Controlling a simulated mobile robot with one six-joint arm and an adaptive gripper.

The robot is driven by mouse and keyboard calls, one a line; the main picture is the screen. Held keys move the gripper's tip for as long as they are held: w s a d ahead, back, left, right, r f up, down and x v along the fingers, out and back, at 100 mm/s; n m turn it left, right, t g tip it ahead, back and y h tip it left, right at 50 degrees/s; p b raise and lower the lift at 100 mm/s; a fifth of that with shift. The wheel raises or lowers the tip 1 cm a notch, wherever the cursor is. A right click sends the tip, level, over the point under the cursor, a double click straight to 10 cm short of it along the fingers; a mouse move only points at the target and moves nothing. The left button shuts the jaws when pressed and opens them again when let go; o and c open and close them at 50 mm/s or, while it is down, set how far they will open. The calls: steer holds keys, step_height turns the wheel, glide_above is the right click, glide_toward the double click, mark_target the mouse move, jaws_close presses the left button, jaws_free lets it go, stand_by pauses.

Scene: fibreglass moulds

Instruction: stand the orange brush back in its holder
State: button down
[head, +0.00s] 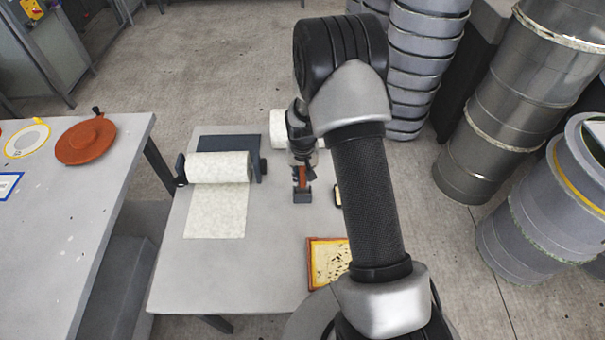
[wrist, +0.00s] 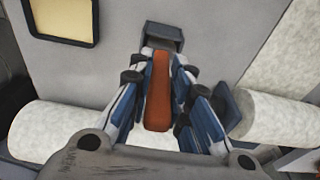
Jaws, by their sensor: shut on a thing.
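The orange brush (head: 302,178) is between the fingers of my gripper (head: 302,171), which is shut on it. In the wrist view the brush's orange handle (wrist: 158,98) runs lengthwise between the blue and grey fingers (wrist: 160,72). The holder (head: 302,195) is a small dark box standing on the grey table. It also shows at the top of the wrist view (wrist: 163,36). The brush's far end overlaps the holder's near edge in the wrist view. I cannot tell whether that end is inside the holder or just above it.
A white fabric roll on a stand (head: 219,167) is left of the holder, with a sheet unrolled forward. Another white roll (head: 284,122) lies behind. A second table (head: 75,215) holds an orange lid (head: 85,142).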

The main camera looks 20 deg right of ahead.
steer(key=shift+f, duration=0.1)
stand_by(0.6)
steer(key=c, duration=1.4)
jaws_free()
steer(key=r, duration=0.4)
steer(key=s+r, duration=0.1)
steer(key=r, duration=0.7)
steer(key=shift+s+a, duration=0.2)
steer(key=shift+a, duration=0.05)
steer(key=shift+f, duration=0.1)
